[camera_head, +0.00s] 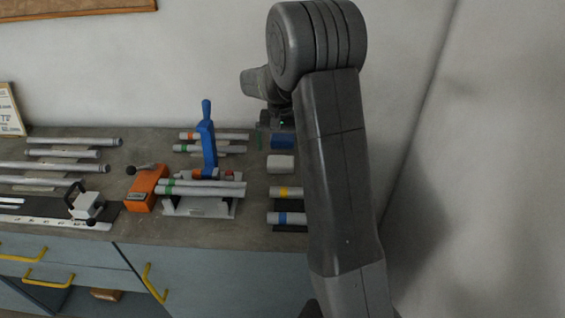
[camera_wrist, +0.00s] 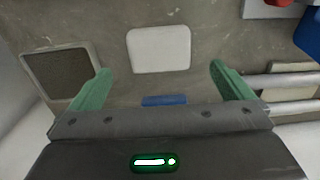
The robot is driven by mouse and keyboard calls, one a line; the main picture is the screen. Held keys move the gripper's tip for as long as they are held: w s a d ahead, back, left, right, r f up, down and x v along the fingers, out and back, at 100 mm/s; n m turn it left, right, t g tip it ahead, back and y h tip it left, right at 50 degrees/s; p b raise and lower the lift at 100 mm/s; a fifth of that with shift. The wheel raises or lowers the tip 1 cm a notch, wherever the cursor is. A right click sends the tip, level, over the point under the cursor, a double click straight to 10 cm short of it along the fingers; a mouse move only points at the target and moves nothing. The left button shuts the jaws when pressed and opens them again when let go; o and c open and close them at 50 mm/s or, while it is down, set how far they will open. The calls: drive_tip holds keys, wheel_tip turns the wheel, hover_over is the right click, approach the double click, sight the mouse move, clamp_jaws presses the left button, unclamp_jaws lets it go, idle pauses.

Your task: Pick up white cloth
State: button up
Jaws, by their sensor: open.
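The white cloth (camera_head: 281,164) lies folded as a small pale block on the workbench, toward the right end. In the wrist view the cloth (camera_wrist: 159,49) is a flat white rounded square ahead of my gripper, centred between the fingers. My gripper (camera_wrist: 160,84) has two green fingers spread wide apart with nothing between them. It hangs above the bench, short of the cloth. In the head view my gripper (camera_head: 272,127) is small and partly hidden behind my arm, over the bench's back right part.
A blue block (camera_head: 282,142) lies behind the cloth. Colour-banded tubes (camera_head: 286,192) lie in front of it. A jig with an upright blue handle (camera_head: 207,140) and an orange block (camera_head: 146,188) stand to the left. A dark-topped square tray (camera_wrist: 62,75) shows in the wrist view.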

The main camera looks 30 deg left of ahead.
sight(281, 160)
drive_tip(key=shift+s+d+f+p, duration=0.1)
drive_tip(key=shift+f+p, duration=0.75)
drive_tip(key=shift+f, duration=2.55)
drive_tip(key=c, duration=1)
